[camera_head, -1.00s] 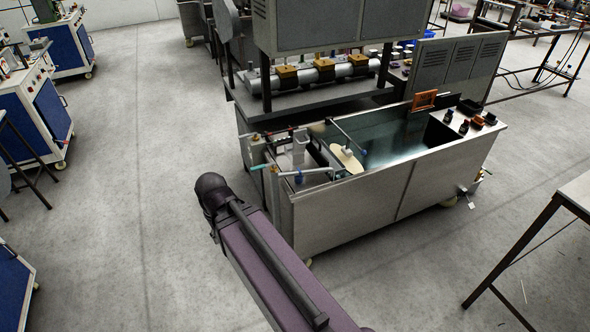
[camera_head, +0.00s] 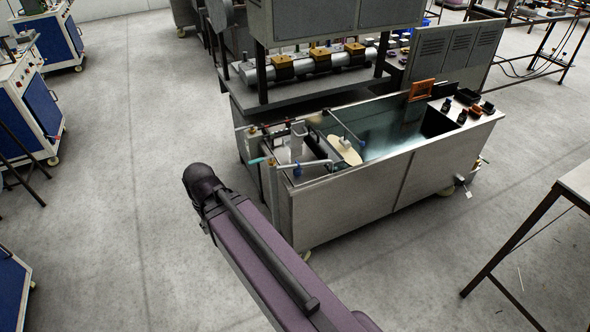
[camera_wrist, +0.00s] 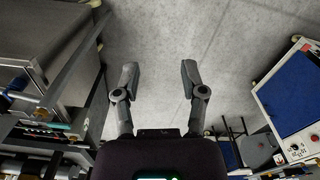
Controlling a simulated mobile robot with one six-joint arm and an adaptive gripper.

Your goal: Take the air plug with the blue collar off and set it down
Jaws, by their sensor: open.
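I cannot make out an air plug with a blue collar for certain in either view. The water tank (camera_head: 345,205) carries small fittings and pipes at its left end, among them a light blue handle (camera_head: 258,160) and a small blue part (camera_head: 297,170). They are too small to tell more. In the wrist view my gripper (camera_wrist: 158,75) is open and empty, its two fingers apart over bare floor. The tank's end with a teal-handled fitting (camera_wrist: 42,126) lies to its left there, apart from the fingers. In the head view my gripper is hidden; only my arm shows.
An orange frame (camera_head: 421,90) and several small black parts lie on the tank's right end. Blue-panelled cabinets (camera_head: 45,112) stand at the left; one also shows in the wrist view (camera_wrist: 290,100). A table (camera_head: 575,190) stands at the right. The floor between is clear.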

